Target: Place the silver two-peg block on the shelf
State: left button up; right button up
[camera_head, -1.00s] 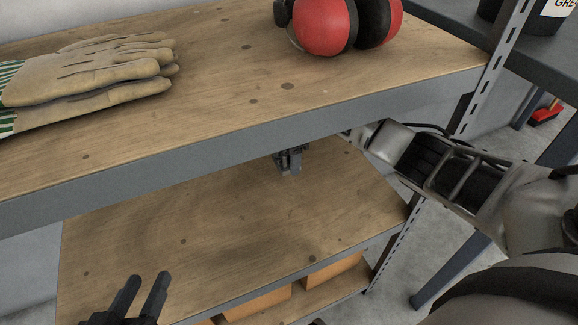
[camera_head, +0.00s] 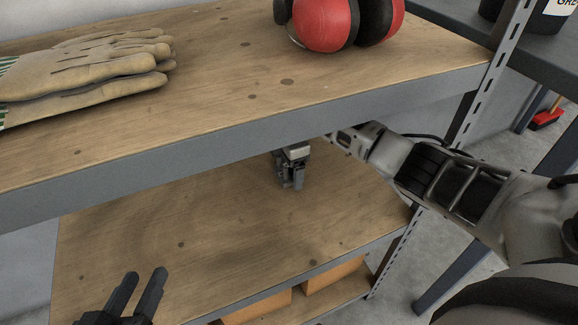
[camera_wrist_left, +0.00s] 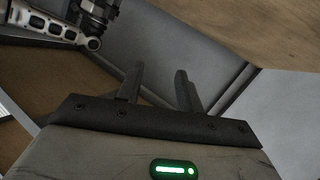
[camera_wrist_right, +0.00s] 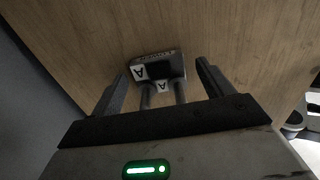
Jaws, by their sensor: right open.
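The silver two-peg block (camera_wrist_right: 158,70) shows in the right wrist view against the wooden board, with "A" labels on its faces and two pegs pointing back toward my gripper. My right gripper (camera_head: 291,184) is open, its fingers apart on either side of the block and pegs, with gaps visible. In the head view this gripper reaches down over the lower shelf board (camera_head: 200,230), under the upper shelf's edge; the block is too small to make out there. My left gripper (camera_head: 146,273) is open and empty at the lower left; it also shows in the left wrist view (camera_wrist_left: 160,71).
The upper shelf (camera_head: 210,100) carries work gloves (camera_head: 90,75) and red earmuffs (camera_head: 325,25). Its grey front edge overhangs the lower board. Orange boxes (camera_head: 335,272) stand below. A slotted upright (camera_head: 490,80) is at the right. The lower board's left part is clear.

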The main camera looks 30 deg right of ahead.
notch_tip(320, 180, up, 3)
jog(key=shift+w+r+p, duration=0.1)
jog(key=shift+r+p, duration=0.1)
jog(key=shift+p, duration=0.5)
notch_tip(320, 180, up, 4)
jog(key=shift+f+p, duration=0.25)
jog(key=shift+p, duration=0.45)
jog(key=shift+r, duration=0.35)
pick_arm(q)
jog(key=shift+s+a+f+m+g+y, duration=0.15)
jog(key=shift+a+f+g+y, duration=0.1)
jog(key=shift+f+g, duration=0.15)
jog(key=shift+s+a+f+m+g+y, duration=0.15)
jog(key=shift+a+f+g+y, duration=0.15)
jog(key=shift+f, duration=0.15)
jog(key=shift+w+r, duration=0.25)
pick_arm(e)
jog(key=shift+f, duration=0.1)
